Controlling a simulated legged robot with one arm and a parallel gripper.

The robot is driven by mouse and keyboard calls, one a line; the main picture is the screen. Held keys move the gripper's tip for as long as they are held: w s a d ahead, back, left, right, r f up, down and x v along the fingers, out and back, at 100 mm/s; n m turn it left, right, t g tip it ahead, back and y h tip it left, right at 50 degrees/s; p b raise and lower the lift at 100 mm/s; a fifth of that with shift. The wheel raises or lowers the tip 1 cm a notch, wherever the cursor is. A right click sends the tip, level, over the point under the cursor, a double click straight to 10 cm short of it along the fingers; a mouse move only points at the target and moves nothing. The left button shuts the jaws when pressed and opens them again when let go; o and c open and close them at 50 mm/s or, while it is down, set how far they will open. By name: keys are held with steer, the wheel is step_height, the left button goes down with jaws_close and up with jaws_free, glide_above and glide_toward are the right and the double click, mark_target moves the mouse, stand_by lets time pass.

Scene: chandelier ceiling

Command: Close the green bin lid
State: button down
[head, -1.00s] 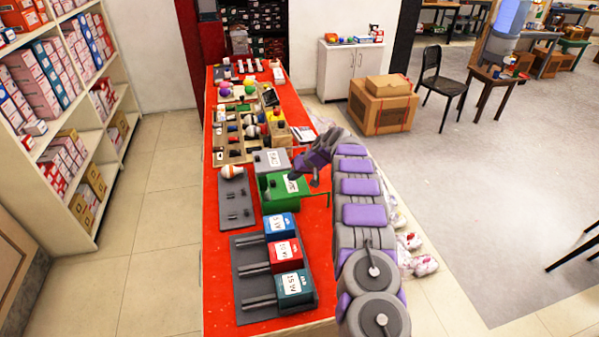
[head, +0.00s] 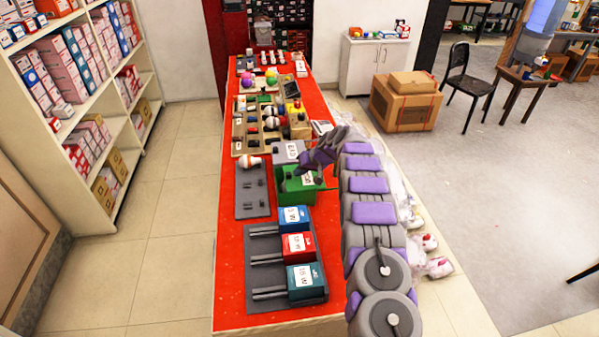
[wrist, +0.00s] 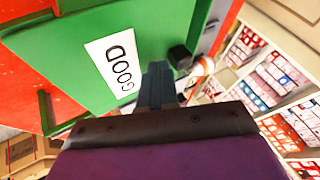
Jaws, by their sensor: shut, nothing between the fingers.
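The green bin (head: 291,197) stands on the red table, right of centre, between a grey box and the small coloured boxes. Its white "GOOD" label shows on a green panel (wrist: 75,80) that fills the upper left of the wrist view. A black knob-like block (wrist: 180,56) sits by the panel's edge, close to my fingertips. My gripper (wrist: 157,82) is shut and empty, close to the panel; I cannot tell if it touches. In the head view my gripper and wrist reach over the bin from the right and hide part of it. How far the lid is open is unclear.
The grey box (head: 288,152) stands just behind the bin. Blue (head: 294,219), red (head: 298,245) and teal (head: 305,279) boxes sit in front on a grey tray (head: 260,302). A white-and-orange ball (head: 252,161) lies to the left. Shelves (head: 60,135) line the left wall.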

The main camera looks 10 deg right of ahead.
mark_target(288, 175)
steer(key=a, duration=0.5)
steer(key=shift+d, duration=0.35)
